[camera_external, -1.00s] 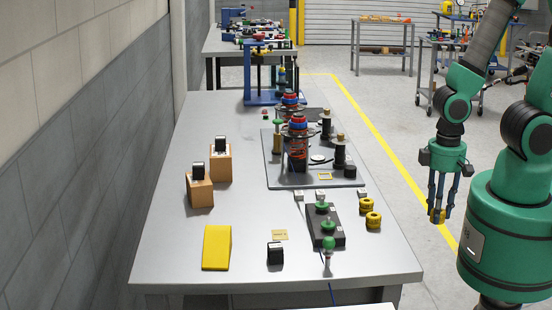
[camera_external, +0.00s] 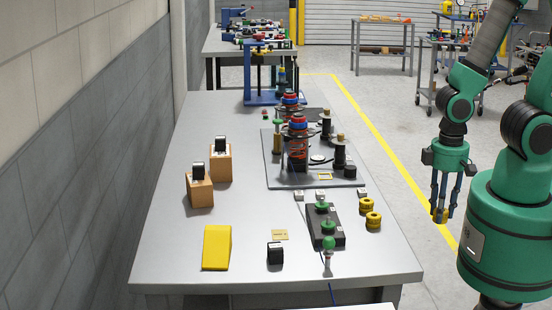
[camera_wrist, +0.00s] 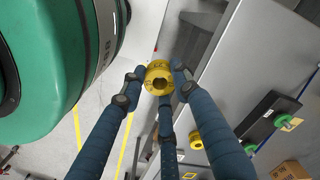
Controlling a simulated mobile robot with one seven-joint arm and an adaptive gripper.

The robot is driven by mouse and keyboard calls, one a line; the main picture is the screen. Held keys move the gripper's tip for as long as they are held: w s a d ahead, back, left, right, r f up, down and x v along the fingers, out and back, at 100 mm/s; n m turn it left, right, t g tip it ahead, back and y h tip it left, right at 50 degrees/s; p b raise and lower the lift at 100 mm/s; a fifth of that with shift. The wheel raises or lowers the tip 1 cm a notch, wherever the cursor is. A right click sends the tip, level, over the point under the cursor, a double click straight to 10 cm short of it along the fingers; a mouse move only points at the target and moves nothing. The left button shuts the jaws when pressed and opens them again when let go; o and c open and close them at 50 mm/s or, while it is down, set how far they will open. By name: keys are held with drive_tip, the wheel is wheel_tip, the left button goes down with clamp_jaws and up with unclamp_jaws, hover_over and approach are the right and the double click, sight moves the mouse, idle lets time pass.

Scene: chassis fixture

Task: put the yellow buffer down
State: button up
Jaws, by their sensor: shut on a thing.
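My gripper (camera_external: 445,205) has blue fingers and hangs beside the table's right edge, over the floor. It is shut on a yellow buffer (camera_external: 439,216), a ring-like piece held at the fingertips. In the wrist view the buffer (camera_wrist: 158,71) sits between the fingers, with a dark hole in its middle. Two similar yellow buffers rest apart from the gripper on the table, one nearer (camera_external: 373,220) and one farther (camera_external: 366,205). Parts of the held buffer are hidden by the fingers in the external view.
The grey table (camera_external: 160,262) bears a black block with green knobs (camera_external: 326,232), a yellow wedge (camera_external: 217,247), wooden blocks (camera_external: 220,165) and a grey plate (camera_external: 260,181) with spring assemblies. Bare table shows around the wedge. My green base stands at the right.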

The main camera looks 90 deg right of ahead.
drive_tip(key=w+d+r+m+p, duration=0.1)
drive_tip(key=w+p, duration=0.1)
drive_tip(key=w, duration=0.8)
drive_tip(key=w+d+r+m+p, duration=0.1)
drive_tip(key=w+d+p, duration=0.1)
drive_tip(key=w, duration=0.8)
drive_tip(key=w+d+r+m+p, duration=0.1)
drive_tip(key=w+m+p, duration=0.1)
drive_tip(key=w, duration=0.9)
drive_tip(key=shift+d+r, duration=0.1)
drive_tip(key=shift+d, duration=0.15)
drive_tip(key=shift+m, duration=0.9)
drive_tip(key=w+d+f+p, duration=0.1)
drive_tip(key=w, duration=0.5)
drive_tip(key=w+d+f+p, duration=0.1)
drive_tip(key=w, duration=0.2)
drive_tip(key=shift+w+d+f+p, duration=0.3)
drive_tip(key=shift+w+d+f, duration=0.2)
drive_tip(key=shift+w, duration=0.3)
drive_tip(key=shift+w, duration=0.1)
drive_tip(key=w, duration=0.5)
drive_tip(key=w+d+f, duration=0.1)
drive_tip(key=w, duration=0.4)
drive_tip(key=w+p, duration=0.1)
drive_tip(key=w, duration=0.4)
drive_tip(key=shift+w+d+f, duration=0.25)
drive_tip(key=shift+w+d, duration=0.1)
drive_tip(key=shift+w, duration=0.05)
drive_tip(key=shift+f, duration=0.1)
drive_tip(key=shift+f, duration=1.65)
